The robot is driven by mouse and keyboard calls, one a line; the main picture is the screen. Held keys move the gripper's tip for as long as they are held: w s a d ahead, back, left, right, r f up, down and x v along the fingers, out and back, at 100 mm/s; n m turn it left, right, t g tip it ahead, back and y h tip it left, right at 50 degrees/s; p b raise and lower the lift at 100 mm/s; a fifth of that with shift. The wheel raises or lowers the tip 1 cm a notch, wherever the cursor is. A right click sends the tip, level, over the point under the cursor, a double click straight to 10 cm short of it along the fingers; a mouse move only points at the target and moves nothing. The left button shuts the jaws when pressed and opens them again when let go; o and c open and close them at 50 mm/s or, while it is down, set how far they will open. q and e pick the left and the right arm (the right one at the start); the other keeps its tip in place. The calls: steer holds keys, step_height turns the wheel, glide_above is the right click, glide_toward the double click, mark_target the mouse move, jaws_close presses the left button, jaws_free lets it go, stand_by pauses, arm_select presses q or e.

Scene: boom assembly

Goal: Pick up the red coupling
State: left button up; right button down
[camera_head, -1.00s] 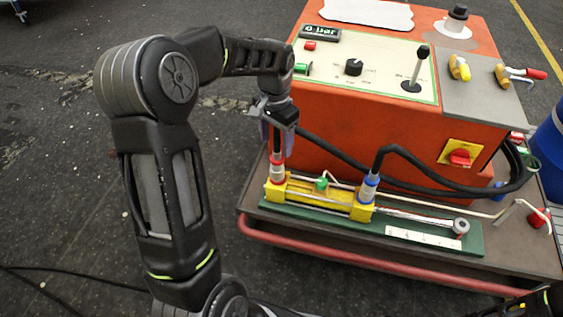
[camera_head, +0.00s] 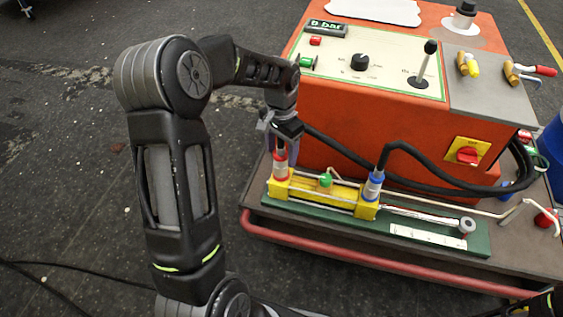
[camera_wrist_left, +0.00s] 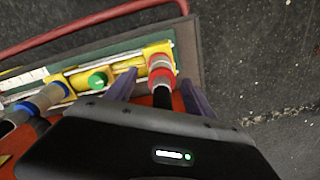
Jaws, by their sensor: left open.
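The red coupling (camera_head: 280,163) stands upright on the left end of the yellow cylinder (camera_head: 318,193), with a black hose rising from its top. It also shows in the left wrist view (camera_wrist_left: 160,72). My left gripper (camera_head: 279,146) is above and around the hose at the coupling's top. In the left wrist view its two dark purple fingers (camera_wrist_left: 157,90) are spread, one on each side of the coupling and hose, with gaps visible. The far finger is partly hidden in the head view.
A blue coupling (camera_head: 373,186) with its hose (camera_head: 435,170) stands right of the red one. A green knob (camera_head: 326,180) sits between them. The orange machine (camera_head: 385,125) rises close behind. A red rail (camera_head: 350,262) runs along the front edge; floor at left is open.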

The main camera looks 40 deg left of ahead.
arm_select(q)
step_height(320, 180, down, 2)
steer(key=shift+f, duration=0.15)
steer(key=shift+c, duration=0.4)
jaws_close()
stand_by(0.6)
